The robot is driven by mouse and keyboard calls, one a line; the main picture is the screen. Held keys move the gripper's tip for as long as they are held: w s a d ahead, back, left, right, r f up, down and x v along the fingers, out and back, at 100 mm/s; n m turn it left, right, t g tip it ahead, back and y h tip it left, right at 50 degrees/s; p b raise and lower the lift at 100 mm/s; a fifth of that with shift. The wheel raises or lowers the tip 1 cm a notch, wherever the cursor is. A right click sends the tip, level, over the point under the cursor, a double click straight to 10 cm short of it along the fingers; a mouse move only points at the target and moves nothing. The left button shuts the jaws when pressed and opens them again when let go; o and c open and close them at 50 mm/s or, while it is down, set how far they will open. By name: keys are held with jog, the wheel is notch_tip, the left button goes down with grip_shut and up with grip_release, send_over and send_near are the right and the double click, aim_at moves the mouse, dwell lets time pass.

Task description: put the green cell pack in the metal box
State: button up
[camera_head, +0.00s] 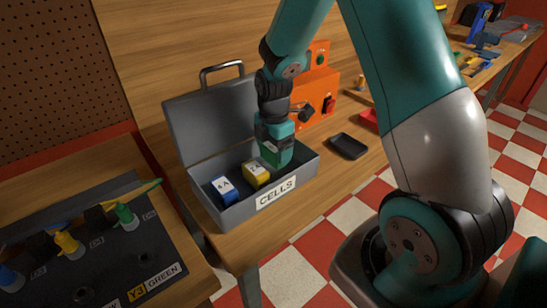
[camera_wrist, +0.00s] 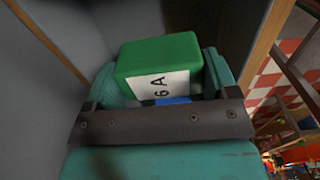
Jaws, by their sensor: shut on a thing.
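The green cell pack (camera_wrist: 158,58), with a white label reading 6A, is between the fingers of my gripper (camera_wrist: 160,85). In the head view the gripper (camera_head: 275,145) points down over the right part of the open grey metal box (camera_head: 232,215), labelled CELLS. The green pack (camera_head: 270,154) shows at the fingertips, at about the height of the box rim. Whether it touches the box floor cannot be told. A blue cell pack (camera_head: 224,188) and a yellow cell pack (camera_head: 256,174) sit inside the box, left of the gripper.
The box lid (camera_head: 208,115) stands open behind. A black tray (camera_head: 348,146) and an orange unit (camera_head: 314,85) are to the right on the wooden bench. A dark panel with coloured plugs (camera_head: 85,240) is at lower left.

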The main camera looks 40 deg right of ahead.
aim_at(274, 160)
jog(key=shift+f, duration=2)
jog(key=shift+f, duration=0.15)
jog(key=o, duration=0.9)
jog(key=shift+o, duration=0.2)
notch_tip(274, 160, up, 12)
jog(key=shift+f+b, duration=0.1)
jog(key=shift+b, duration=0.6)
jog(key=shift+s+a+r+m, duration=0.2)
jog(key=shift+s+a+r, duration=0.05)
jog(key=shift+a+r, duration=0.25)
jog(key=shift+s+a+r+m, duration=0.2)
jog(key=shift+a+r, duration=0.2)
jog(key=shift+a, duration=0.1)
jog(key=s+a+r+m+y, duration=0.2)
jog(key=s+a+r+m, duration=0.2)
jog(key=s+a, duration=0.5)
jog(key=s+a+r+m+y, duration=0.2)
jog(key=s+a+r+m, duration=0.2)
jog(key=s+a, duration=0.5)
jog(key=s+m, duration=0.2)
jog(key=s, duration=0.1)
jog(key=shift+s+a+r+m, duration=0.15)
jog(key=shift+r+m, duration=0.05)
jog(key=shift+m, duration=0.1)
